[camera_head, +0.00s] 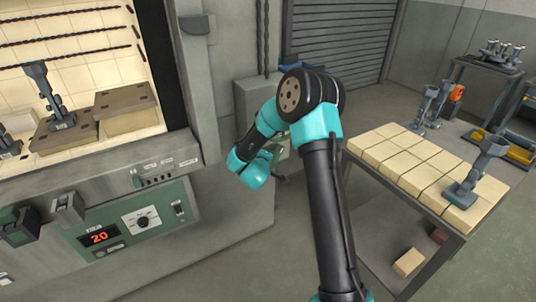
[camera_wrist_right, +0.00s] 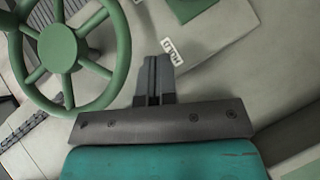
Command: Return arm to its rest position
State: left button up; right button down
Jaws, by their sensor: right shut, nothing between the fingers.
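My right arm reaches up from the bottom of the head view and bends toward the furnace side, with its teal wrist low beside the grey cabinet. In the right wrist view my right gripper (camera_wrist_right: 155,62) is shut and empty, its dark fingers together. In the head view the right fingers are mostly hidden by my own wrist, and I cannot make them out clearly. My left arm and gripper show in neither view.
A green handwheel (camera_wrist_right: 60,48) and a white label (camera_wrist_right: 173,52) lie near the right gripper. The open furnace holds a grey cluster (camera_head: 49,100) on a brown block. Its green panel (camera_head: 165,228) reads 20. A brick-topped table (camera_head: 395,160) with grey castings stands right of my arm.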

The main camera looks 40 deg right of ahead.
jog(key=shift+s+a+r, duration=0.15)
jog(key=shift+s+a, duration=0.1)
jog(key=shift+a, duration=0.05)
jog(key=s+a+f+m+y, duration=0.1)
jog(key=s+a+f+y, duration=0.15)
jog(key=a+f, duration=0.3)
jog(key=s+a+f+g+y, duration=0.1)
jog(key=s+a+f+y, duration=0.1)
jog(key=a+f+y, duration=0.3)
jog(key=s+a+f+m+y, duration=0.1)
jog(key=s+a+f+y, duration=0.1)
jog(key=a+f, duration=0.4)
jog(key=s+a+f+m+g+y, duration=0.2)
jog(key=s+a, duration=0.4)
jog(key=s, duration=0.3)
jog(key=s+a+f+m+g+y, duration=0.1)
jog(key=s+a+f+g+y, duration=0.3)
jog(key=s, duration=0.5)
jog(key=shift+s+a+f+m+g, duration=0.2)
jog(key=shift+a+f+m+g, duration=0.2)
jog(key=shift+a+f+g, duration=0.55)
